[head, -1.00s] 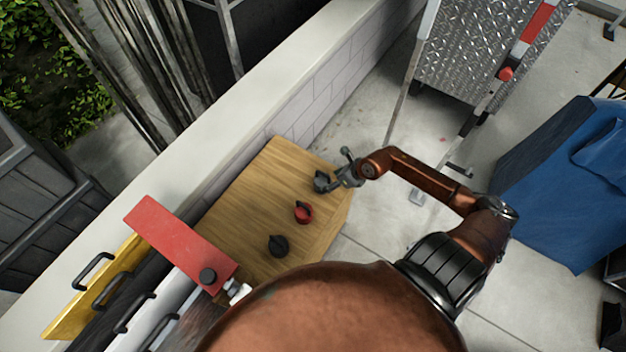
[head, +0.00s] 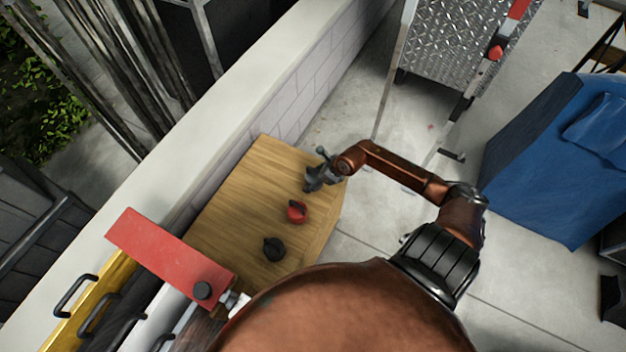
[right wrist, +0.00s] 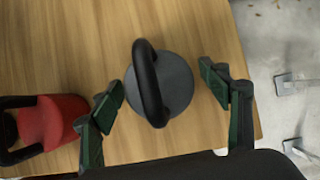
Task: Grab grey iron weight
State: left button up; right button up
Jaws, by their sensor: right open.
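The grey iron weight (right wrist: 178,84) stands on the wooden table in the right wrist view, a round grey body with a dark arched handle across it. My right gripper (right wrist: 163,92) is open, with one finger on each side of the weight and a gap to both. In the head view my right gripper (head: 318,172) is over the table's far right part and largely hides the weight. A red weight (head: 297,212) and a black weight (head: 274,249) stand nearer on the table. The red weight also shows at the left in the right wrist view (right wrist: 52,122). My left gripper is not in view.
The wooden table (head: 245,190) stands against a low pale wall (head: 235,105). A red block-like panel (head: 160,252) and dark handles lie at the lower left. A diamond-plate metal ramp (head: 450,50) and a blue covered object (head: 550,165) stand at the right, with open floor between.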

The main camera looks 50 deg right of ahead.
jog(key=shift+c, duration=0.5)
grip_shut()
jog(key=shift+w+r, duration=0.15)
jog(key=shift+r, duration=0.05)
dwell(0.3)
